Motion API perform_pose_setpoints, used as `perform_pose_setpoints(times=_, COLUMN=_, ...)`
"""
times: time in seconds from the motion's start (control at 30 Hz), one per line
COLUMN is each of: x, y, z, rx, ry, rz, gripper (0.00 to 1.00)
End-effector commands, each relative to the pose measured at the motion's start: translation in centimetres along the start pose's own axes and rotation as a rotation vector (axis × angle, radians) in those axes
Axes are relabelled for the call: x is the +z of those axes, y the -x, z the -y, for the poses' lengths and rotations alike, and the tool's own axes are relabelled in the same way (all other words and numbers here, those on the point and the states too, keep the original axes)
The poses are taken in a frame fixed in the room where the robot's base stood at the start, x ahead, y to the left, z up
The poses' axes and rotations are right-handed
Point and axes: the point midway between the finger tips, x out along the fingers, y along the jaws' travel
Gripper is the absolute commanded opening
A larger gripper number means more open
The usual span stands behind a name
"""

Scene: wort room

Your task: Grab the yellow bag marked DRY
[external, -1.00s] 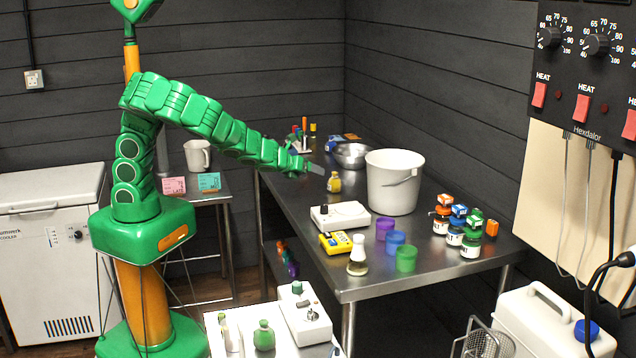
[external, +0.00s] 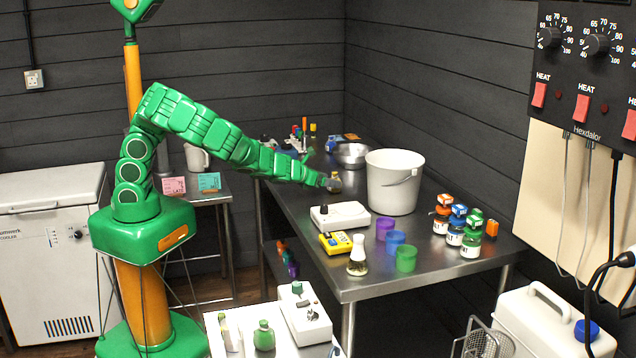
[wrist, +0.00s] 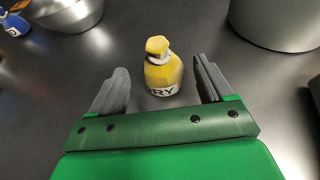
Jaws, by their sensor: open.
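The yellow bag marked DRY (wrist: 162,74) stands upright on the steel table, its neck tied and its label partly showing as "RY" in the wrist view. My gripper (wrist: 157,88) is open, with one grey finger on each side of the bag's lower part. I cannot tell whether either finger touches it; gaps show on both sides. In the external view my gripper (external: 330,184) is low over the table and hides much of the bag (external: 336,175).
A white bucket (external: 394,182) stands right of the bag. A metal bowl (external: 352,155) and a blue item (wrist: 14,24) are behind and left. A white scale (external: 340,216), a yellow meter (external: 335,244) and coloured cups stand nearer the front edge.

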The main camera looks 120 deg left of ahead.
Motion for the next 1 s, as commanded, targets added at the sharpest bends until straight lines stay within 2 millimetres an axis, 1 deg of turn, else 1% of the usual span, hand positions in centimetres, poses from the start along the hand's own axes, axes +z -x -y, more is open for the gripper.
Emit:
perform_pose_setpoints(times=0.17, x=0.0, y=-0.8, z=0.0, rx=0.001, ry=0.004, rz=0.0, gripper=0.8)
perform_pose_setpoints(times=0.6, x=-0.1, y=-4.5, z=0.1, rx=0.002, ry=0.002, rz=-0.001, gripper=0.8)
perform_pose_setpoints(times=0.8, x=0.0, y=-5.2, z=0.1, rx=0.002, ry=0.0, rz=-0.001, gripper=0.8)
perform_pose_setpoints(times=1.0, x=0.0, y=-5.2, z=0.1, rx=0.002, ry=0.0, rz=-0.001, gripper=0.8)
